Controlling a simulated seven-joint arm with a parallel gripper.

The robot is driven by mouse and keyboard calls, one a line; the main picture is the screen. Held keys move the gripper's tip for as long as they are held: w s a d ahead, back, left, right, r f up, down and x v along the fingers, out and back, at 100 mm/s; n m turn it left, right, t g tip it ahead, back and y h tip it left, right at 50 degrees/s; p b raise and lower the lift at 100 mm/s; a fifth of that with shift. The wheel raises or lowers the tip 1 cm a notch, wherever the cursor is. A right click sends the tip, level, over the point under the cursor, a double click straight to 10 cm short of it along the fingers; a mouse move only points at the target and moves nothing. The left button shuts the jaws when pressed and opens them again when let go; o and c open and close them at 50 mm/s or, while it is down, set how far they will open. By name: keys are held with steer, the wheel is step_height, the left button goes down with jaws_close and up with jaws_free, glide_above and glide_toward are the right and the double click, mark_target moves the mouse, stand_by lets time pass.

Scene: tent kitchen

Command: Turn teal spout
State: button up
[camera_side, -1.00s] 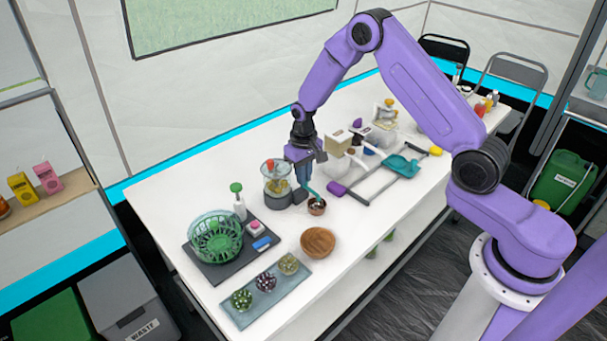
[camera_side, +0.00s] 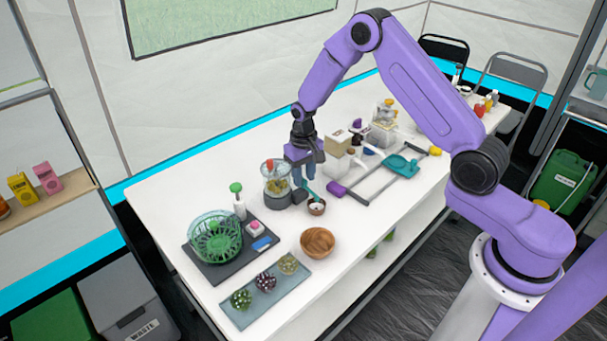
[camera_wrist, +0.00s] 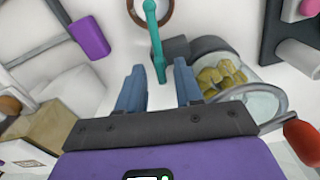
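The teal spout (camera_wrist: 156,48) runs upward in the wrist view from near my fingertips to over a small brown-rimmed cup (camera_wrist: 133,11). In the side view, the cup (camera_side: 317,208) stands on the table with pale contents, and the spout (camera_side: 309,193) shows as a short teal piece above it. My gripper (camera_wrist: 159,76) is open, its two blue fingers apart on either side of the spout's near end; I cannot tell whether either touches it. In the side view, my gripper (camera_side: 303,184) is beside a glass jar (camera_side: 275,181) with a red knob and yellow pieces.
A wooden bowl (camera_side: 318,242) and a tray (camera_side: 241,314) with several small round items lie in front. A green basket (camera_side: 216,238) stands at the left.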

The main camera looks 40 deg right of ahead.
mark_target(303, 179)
steer(key=n, duration=1.4)
steer(key=shift+n, duration=0.3)
steer(key=n, duration=0.4)
steer(key=shift+n, duration=0.4)
step_height(303, 179, up, 18)
steer(key=f, duration=0.1)
steer(key=s+a+r+m, duration=0.1)
steer(key=s+a, duration=0.3)
steer(key=s, duration=0.7)
steer(key=s+a+r+m, duration=0.2)
steer(key=s+a, duration=0.3)
steer(key=s, duration=0.6)
steer(key=shift+s+r, duration=0.25)
steer(key=shift+r, duration=0.55)
